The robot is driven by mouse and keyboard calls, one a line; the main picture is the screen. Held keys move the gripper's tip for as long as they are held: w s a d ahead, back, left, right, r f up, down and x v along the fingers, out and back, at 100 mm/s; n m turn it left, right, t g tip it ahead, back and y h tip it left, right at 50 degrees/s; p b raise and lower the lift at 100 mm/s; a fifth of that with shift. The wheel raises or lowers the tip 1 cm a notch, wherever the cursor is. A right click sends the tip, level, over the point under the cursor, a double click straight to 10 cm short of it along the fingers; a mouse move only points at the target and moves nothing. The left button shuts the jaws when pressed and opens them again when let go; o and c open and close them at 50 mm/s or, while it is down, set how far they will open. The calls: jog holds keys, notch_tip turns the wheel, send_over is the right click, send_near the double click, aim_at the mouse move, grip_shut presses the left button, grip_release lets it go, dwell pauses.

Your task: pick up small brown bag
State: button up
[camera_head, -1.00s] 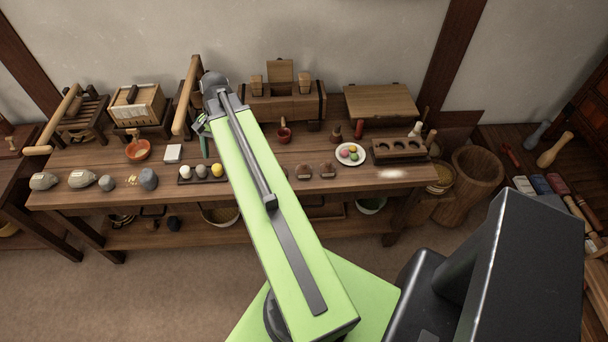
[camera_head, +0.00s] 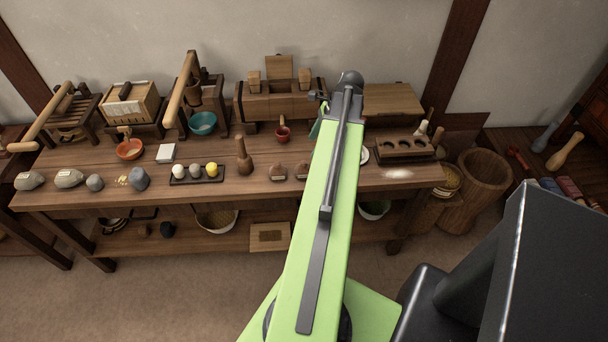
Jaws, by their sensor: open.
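My gripper (camera_head: 317,114) is partly hidden behind the arm's far end, above the back of the table. What shows of it is open and apart from both bags, farther back and to the right of them.
A wooden pestle (camera_head: 243,157) stands left of the bags. A tray of balls (camera_head: 197,179) lies farther left. A small reddish cup (camera_head: 283,134) is behind the bags. A wooden block with round hollows (camera_head: 405,149) is at right. The tabletop around the bags is mostly bare.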

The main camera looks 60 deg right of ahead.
aim_at(300, 168)
jog(key=b+x, duration=0.6)
jog(key=x, duration=0.2)
jog(key=shift+s+f, duration=0.15)
jog(key=shift+f, duration=0.1)
jog(key=b+x, duration=0.5)
jog(key=shift+a+f, duration=0.1)
jog(key=shift+w, duration=0.2)
jog(key=shift+c, duration=0.5)
grip_shut()
